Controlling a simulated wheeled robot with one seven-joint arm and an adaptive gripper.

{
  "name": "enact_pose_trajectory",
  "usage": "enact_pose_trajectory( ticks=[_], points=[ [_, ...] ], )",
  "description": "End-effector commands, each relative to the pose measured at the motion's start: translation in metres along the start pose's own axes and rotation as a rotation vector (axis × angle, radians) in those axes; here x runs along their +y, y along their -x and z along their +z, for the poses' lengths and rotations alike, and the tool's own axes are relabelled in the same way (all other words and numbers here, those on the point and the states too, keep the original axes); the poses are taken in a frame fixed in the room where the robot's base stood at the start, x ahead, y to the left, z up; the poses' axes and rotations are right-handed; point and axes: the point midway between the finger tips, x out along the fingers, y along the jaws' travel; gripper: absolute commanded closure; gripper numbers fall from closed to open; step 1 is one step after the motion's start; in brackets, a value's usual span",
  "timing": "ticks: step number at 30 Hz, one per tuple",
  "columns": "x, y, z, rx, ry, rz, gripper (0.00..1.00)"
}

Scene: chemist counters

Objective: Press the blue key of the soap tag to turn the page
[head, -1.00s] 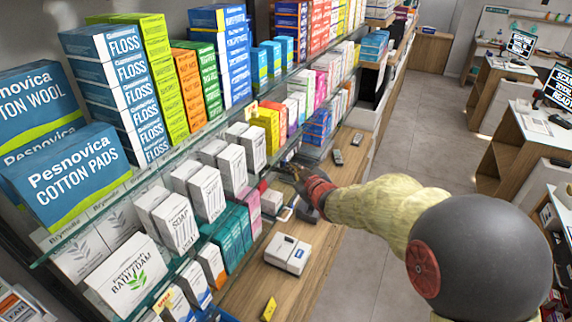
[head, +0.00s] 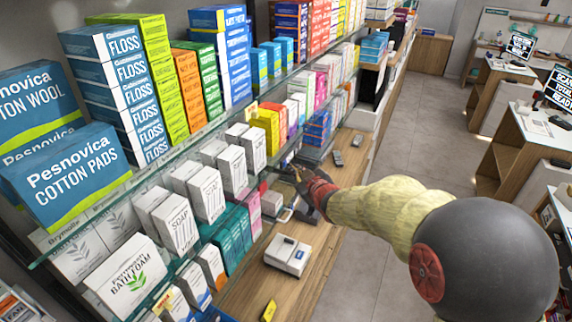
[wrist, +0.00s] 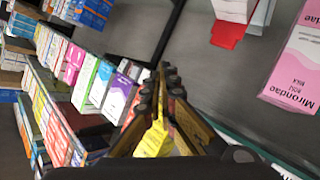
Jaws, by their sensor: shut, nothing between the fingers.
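White soap boxes (head: 177,223) stand on the lower glass shelf in the head view, left of my gripper. I cannot make out the soap tag or its blue key in either view. My gripper (head: 292,170) is by the shelf edge, right of the soap boxes, and small in the head view. In the wrist view my gripper (wrist: 167,72) is shut, with its dark fingertips together and nothing held. A yellow tag (wrist: 153,143) with small print shows behind the fingers there; I cannot tell whether they touch it.
A pink Mirondae box (wrist: 295,65) and a red tag (wrist: 228,34) show at upper right in the wrist view. A white device (head: 288,254) and a yellow card (head: 269,309) lie on the wooden counter (head: 245,290). Glass shelf edges run close to my arm.

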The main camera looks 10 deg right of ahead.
Motion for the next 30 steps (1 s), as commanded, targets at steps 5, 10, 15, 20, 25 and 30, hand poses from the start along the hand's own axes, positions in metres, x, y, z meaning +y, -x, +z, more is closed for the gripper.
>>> enact_pose_trajectory(
  ticks=[5, 10, 15, 20, 25, 30],
  points=[
    [0.004, 0.006, 0.004, 0.0, -0.001, 0.0, 1.0],
    [0.004, 0.006, 0.004, 0.0, 0.0, -0.001, 1.0],
    [0.005, 0.007, 0.005, 0.0, -0.001, 0.0, 1.0],
    [0.013, 0.016, 0.011, -0.001, -0.001, 0.002, 1.0],
    [0.02, 0.027, 0.018, -0.001, -0.001, 0.001, 1.0],
    [0.027, 0.037, 0.026, -0.001, -0.001, 0.001, 1.0]
  ],
)
